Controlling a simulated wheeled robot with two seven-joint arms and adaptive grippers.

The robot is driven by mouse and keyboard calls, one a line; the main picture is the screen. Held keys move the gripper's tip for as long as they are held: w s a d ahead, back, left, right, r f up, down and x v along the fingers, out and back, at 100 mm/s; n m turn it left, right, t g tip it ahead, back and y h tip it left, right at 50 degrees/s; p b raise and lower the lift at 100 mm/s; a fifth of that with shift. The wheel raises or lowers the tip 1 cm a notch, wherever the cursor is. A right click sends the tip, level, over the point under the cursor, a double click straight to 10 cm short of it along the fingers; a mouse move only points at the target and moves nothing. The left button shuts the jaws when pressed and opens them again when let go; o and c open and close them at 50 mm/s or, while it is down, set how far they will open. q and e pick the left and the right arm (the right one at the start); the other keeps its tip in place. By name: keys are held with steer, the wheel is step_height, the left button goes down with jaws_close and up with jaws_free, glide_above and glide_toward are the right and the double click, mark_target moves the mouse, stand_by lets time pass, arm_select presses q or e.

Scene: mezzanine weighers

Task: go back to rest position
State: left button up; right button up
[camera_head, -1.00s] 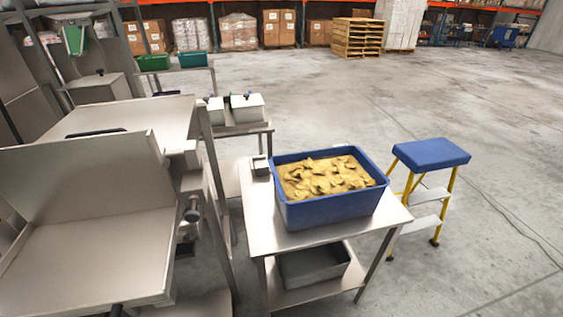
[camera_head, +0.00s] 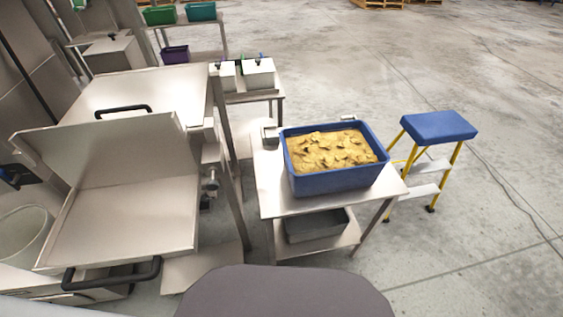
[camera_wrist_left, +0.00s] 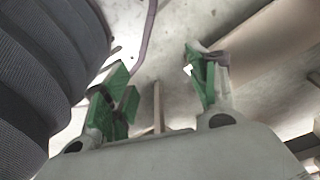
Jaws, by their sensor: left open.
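My left gripper (camera_wrist_left: 160,90) shows in the left wrist view with its two green-padded fingers spread wide apart. Nothing is between them. Neither gripper shows in the head view, and my right gripper is in no view. The task names no object.
A blue bin (camera_head: 336,181) of yellowish contents stands on a steel table (camera_head: 278,203), with a grey tray (camera_head: 317,226) on its lower shelf. A blue-topped step stool (camera_head: 438,126) stands to the right. Steel weigher trays (camera_head: 120,215) with black handles fill the left. Open floor lies right.

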arm_select(q)
steer(key=s+a+r+p, duration=0.1)
steer(key=s+a+p, duration=0.1)
steer(key=s+p, duration=0.3)
steer(key=s+a+r+p, duration=0.2)
steer(key=s+p, duration=0.4)
steer(key=s, duration=0.2)
steer(key=shift+a+g, duration=0.15)
steer(key=shift+g, duration=0.15)
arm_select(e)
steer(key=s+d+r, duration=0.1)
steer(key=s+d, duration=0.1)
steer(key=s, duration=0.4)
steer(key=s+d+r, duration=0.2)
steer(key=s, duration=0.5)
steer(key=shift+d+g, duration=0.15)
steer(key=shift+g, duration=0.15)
arm_select(q)
steer(key=shift+s+r, duration=0.1)
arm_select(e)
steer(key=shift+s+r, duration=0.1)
arm_select(q)
steer(key=shift+s, duration=0.1)
